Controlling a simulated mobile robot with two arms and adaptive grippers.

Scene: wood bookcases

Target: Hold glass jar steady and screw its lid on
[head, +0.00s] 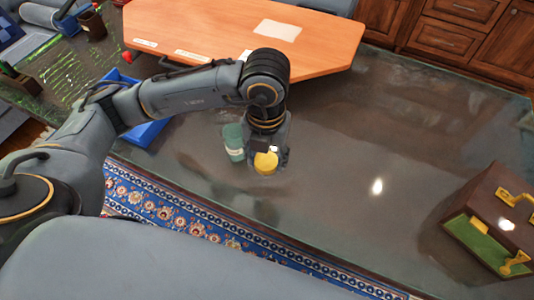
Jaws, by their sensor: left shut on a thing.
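A teal glass jar (234,142) with a pale label stands on the dark glossy surface (340,180), just left of my left gripper. My left gripper (270,156) points down there and is shut on a round yellow lid (265,163). The lid is beside the jar, not on its top. The gripper partly hides the lid, and I cannot tell whether the lid touches the surface. The jar's right side is close to the gripper, and contact cannot be told. My right gripper is not in view.
A blue tray (147,134) lies left, partly behind my left arm. An orange wooden top (330,45) with papers is at the back. A dark box (480,222) with brass handles sits at the right. The surface between gripper and box is clear. A patterned rug (190,212) borders the front.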

